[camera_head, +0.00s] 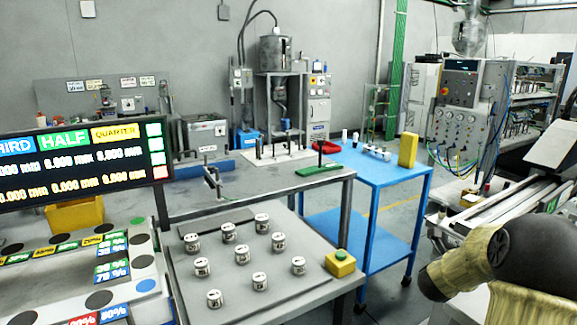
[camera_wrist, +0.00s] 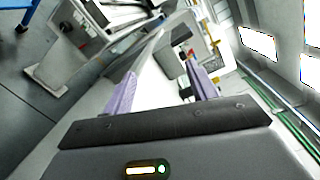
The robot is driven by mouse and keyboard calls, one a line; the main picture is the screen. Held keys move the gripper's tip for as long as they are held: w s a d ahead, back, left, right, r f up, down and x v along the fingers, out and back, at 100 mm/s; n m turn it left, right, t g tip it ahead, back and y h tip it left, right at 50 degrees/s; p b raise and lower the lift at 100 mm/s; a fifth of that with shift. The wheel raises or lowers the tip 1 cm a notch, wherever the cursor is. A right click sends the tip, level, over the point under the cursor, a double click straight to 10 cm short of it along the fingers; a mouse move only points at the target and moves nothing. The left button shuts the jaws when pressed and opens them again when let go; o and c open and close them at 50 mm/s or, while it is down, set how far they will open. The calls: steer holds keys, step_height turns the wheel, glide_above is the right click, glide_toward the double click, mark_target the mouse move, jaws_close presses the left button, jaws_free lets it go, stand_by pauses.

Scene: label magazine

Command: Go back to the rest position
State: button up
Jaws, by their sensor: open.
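My gripper (camera_wrist: 160,90) shows in the wrist view with its two pale purple fingers spread apart. Nothing is between the fingers. Beyond them the wrist view shows a tilted view of white and grey machine surfaces, not touching the fingers. In the head view my arm shows at the lower right, and the gripper itself cannot be made out there.
A table with several small labelled jars (camera_head: 228,232) and a yellow button box (camera_head: 340,263) stands in front. A blue table (camera_head: 385,172) is behind it. A display board (camera_head: 80,165) is at left. A control cabinet (camera_head: 460,115) and white machine (camera_head: 555,145) stand at right.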

steer(key=a+f+n+t+y+b, duration=0.1)
steer(key=a+f+n+y+b, duration=0.4)
steer(key=a+f+n, duration=0.5)
steer(key=a+f+n+y+b, duration=0.4)
steer(key=a+f+n+y, duration=0.3)
steer(key=a, duration=0.6)
steer(key=s+a+f+n+g+y+b, duration=0.1)
steer(key=s+a+f+n+g+b, duration=0.15)
steer(key=s+a+f+n, duration=0.35)
steer(key=s+a+f+n+g+y+b, duration=0.1)
steer(key=s+f+n+g+b, duration=0.15)
steer(key=s+n, duration=0.4)
steer(key=s+a+f+n+g+y+b, duration=0.1)
steer(key=s+a+f+n+g+b, duration=0.15)
steer(key=s+a+f+n, duration=0.4)
step_height(320, 180, up, 40)
steer(key=s+d+m+p, duration=0.2)
steer(key=p, duration=3.6)
steer(key=shift+d+p, duration=0.15)
steer(key=shift+p, duration=0.25)
